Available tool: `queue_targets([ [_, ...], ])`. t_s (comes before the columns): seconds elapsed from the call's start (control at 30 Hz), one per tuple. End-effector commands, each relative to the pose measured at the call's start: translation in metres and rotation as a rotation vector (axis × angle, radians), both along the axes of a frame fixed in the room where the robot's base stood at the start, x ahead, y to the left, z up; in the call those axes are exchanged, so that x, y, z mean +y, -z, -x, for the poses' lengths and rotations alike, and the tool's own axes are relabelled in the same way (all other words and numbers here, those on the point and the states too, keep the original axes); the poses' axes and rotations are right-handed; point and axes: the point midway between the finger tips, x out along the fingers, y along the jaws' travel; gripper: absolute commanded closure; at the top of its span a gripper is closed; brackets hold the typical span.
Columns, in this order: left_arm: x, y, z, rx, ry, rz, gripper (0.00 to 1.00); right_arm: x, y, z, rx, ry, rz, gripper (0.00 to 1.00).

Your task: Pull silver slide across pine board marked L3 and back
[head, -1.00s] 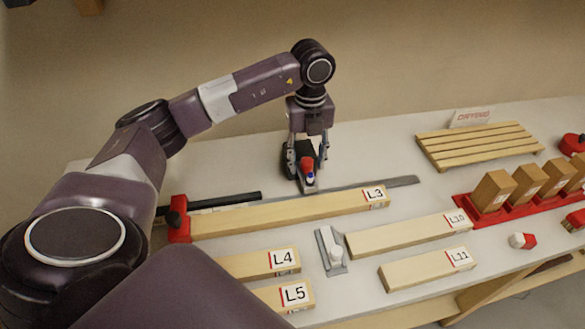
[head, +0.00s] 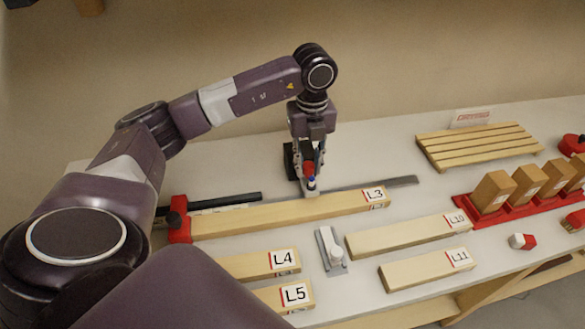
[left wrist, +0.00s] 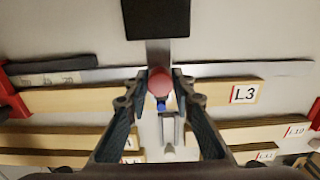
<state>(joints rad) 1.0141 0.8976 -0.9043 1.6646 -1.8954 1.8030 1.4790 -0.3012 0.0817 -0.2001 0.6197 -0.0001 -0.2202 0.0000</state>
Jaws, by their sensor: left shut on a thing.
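The pine board L3 (head: 280,212) lies flat on the bench, its left end in a red clamp (head: 179,228); it also shows in the left wrist view (left wrist: 215,93). The silver slide (left wrist: 157,52) runs from a black block (left wrist: 156,18) toward the board, crossing a thin grey rail (head: 395,182) along the board's far side. A red knob (left wrist: 160,82) with a blue tip shows at the slide's near end. My left gripper (head: 309,174) points down at the board's far edge and is shut on this knob. The fingers partly hide the slide.
Boards L4 (head: 250,264), L5 (head: 285,297), L10 (head: 400,237) and L11 (head: 420,270) lie in front of L3. A small grey slider (head: 331,250) sits between them. A slatted pine rack (head: 480,143) and red holders with upright blocks (head: 492,190) stand right.

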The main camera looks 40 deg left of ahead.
Motion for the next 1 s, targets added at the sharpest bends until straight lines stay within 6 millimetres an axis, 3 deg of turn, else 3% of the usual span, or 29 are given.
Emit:
queue_targets([
  [1.0,-0.040,0.000,0.034,0.002,0.003,0.002,0.91,0.001,-0.008,-0.002,-0.002,0.001,-0.001,0.56],
])
